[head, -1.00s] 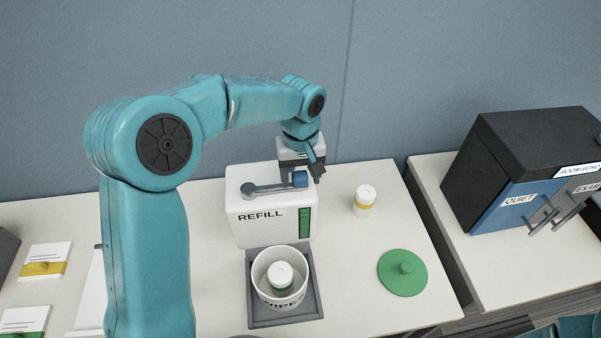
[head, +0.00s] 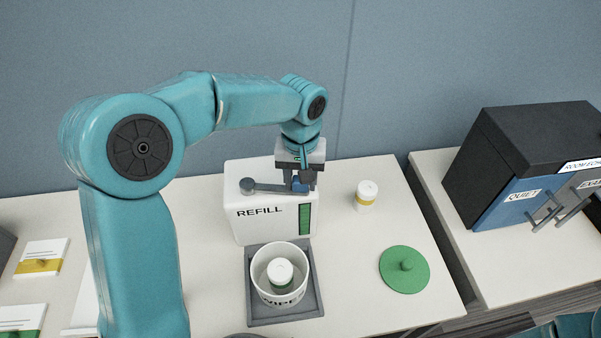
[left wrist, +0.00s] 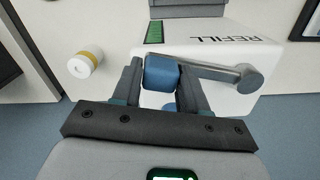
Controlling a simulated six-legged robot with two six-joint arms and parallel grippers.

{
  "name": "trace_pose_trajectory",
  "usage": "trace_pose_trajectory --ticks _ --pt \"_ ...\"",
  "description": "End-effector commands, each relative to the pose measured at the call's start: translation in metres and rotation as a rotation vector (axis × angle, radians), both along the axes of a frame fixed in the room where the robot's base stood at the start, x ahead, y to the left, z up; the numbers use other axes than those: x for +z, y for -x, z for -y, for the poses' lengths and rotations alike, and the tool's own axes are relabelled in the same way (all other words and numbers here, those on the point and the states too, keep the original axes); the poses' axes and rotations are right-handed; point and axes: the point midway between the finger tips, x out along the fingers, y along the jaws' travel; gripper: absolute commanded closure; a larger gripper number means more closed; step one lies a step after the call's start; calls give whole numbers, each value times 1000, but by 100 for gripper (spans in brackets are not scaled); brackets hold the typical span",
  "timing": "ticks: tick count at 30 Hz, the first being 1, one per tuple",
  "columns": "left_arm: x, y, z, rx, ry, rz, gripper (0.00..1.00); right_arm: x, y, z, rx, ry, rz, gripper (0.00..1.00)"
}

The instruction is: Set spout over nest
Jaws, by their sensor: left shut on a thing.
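The white REFILL box (head: 250,228) stands at the back of the table. Its grey spout arm (head: 268,187) lies across the top, from a round pivot at left to a blue knob (head: 299,185) at right. My left gripper (head: 305,183) is shut on the blue knob; in the left wrist view the knob (left wrist: 161,72) sits between both fingers. In front of the box, a white tub (head: 262,284) stands on a grey tray (head: 256,316) with a white green-banded canister (head: 280,271) inside. The spout arm is not over the tub. My right gripper is not in view.
A yellow-banded white canister (head: 366,195) stands right of the box. A green lid with a knob (head: 404,271) lies at the front right. Labelled cards (head: 42,256) lie at left. A black and blue cabinet (head: 530,150) stands on the neighbouring table.

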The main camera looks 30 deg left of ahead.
Motion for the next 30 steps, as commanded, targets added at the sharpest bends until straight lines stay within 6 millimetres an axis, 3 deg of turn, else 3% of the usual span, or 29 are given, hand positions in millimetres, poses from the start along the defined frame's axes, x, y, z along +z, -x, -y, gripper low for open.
trace_pose_trajectory --ticks 14,30 --pt "0 54 10 -447 2 3 100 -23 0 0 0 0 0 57" --pt "2 104 -4 -887 1 4 100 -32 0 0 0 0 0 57"
